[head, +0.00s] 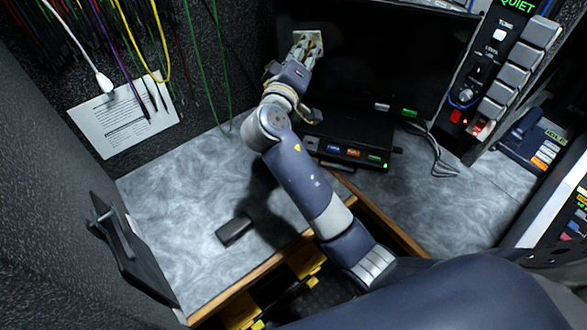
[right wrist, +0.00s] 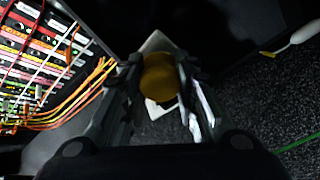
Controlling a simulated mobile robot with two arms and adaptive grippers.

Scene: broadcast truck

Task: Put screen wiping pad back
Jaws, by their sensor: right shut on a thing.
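The wiping pad (head: 314,39) is a small pale square at the tip of my right gripper (head: 303,57) in the head view, in front of the dark screen (head: 385,65). I cannot tell whether it touches the screen. In the right wrist view, my right gripper's fingers (right wrist: 160,90) are shut on the pad's round yellow knob (right wrist: 160,78). The pad's white plate (right wrist: 157,43) shows behind the knob, partly hidden by it and the fingers. My left gripper is not in view.
A black box (head: 350,140) with lit buttons stands below the screen. A small dark block (head: 234,230) lies on the mostly bare grey desk (head: 185,205). A button panel (head: 500,75) stands at right. Cables (head: 190,60) hang at upper left, near a paper sheet (head: 120,120).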

